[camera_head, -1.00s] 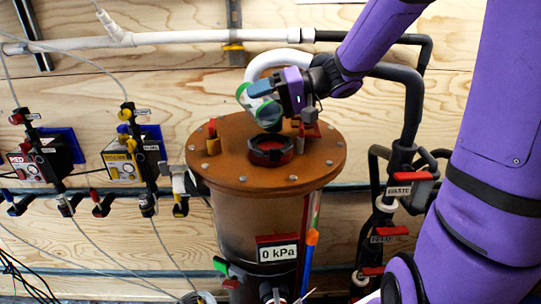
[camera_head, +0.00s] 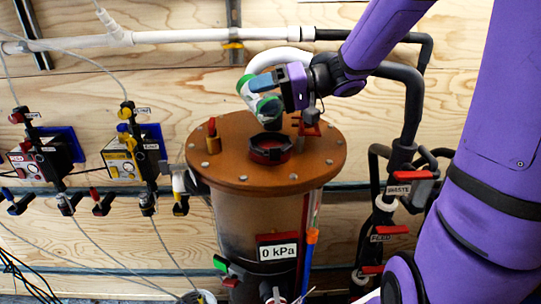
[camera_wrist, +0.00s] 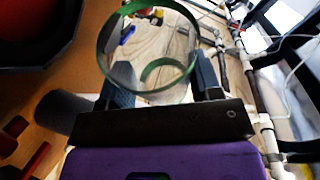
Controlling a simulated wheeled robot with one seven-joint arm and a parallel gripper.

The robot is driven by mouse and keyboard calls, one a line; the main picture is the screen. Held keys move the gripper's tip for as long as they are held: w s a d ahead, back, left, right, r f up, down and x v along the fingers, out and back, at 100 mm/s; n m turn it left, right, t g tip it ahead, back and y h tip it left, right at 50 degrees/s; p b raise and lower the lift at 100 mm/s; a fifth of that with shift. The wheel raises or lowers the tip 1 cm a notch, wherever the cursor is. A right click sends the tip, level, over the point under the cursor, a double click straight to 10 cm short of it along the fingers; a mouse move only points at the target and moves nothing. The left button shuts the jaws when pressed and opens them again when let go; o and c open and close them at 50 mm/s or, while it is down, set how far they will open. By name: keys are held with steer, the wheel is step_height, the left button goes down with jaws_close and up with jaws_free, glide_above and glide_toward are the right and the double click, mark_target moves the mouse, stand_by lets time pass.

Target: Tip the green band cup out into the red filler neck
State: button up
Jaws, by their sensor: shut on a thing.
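The green band cup (camera_head: 266,107) is clear with green rings. My gripper (camera_head: 266,83) is shut on it and holds it tilted, above the lid and apart from it. The wrist view also shows the cup (camera_wrist: 150,88) between my fingers, see-through, with no contents that I can make out. The red filler neck (camera_head: 270,150) is a dark-rimmed ring with a red inside, on top of the brown round lid. The cup is just above and slightly behind the neck's opening. In the wrist view the neck (camera_wrist: 40,35) fills the upper left corner.
The brown lid (camera_head: 230,172) has bolts around its edge. A red-and-yellow fitting (camera_head: 213,138) stands up at its left and a red handle (camera_head: 311,128) at its right. A white-to-black pipe runs behind. Valves labelled WASTE (camera_head: 407,177) and FEED stand at right.

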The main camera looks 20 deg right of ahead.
steer(key=shift+s+d+r+n+t+y+p, duration=0.1)
steer(key=shift+s+r+n+t+y+p, duration=0.2)
steer(key=shift+s+n+t+y, duration=0.4)
steer(key=shift+s+d+r+n+t+y+p, duration=0.1)
steer(key=shift+s+r+n+t+y+p, duration=0.25)
steer(key=shift+n, duration=0.65)
stand_by(2.1)
steer(key=shift+f, duration=0.1)
stand_by(0.7)
steer(key=shift+w+a+f+m+g+h, duration=0.1)
steer(key=shift+w+f+m+g+h, duration=0.1)
steer(key=shift+w+m+g+h, duration=0.55)
steer(key=shift+f+m, duration=0.15)
steer(key=shift+m, duration=0.4)
steer(key=shift+w, duration=0.1)
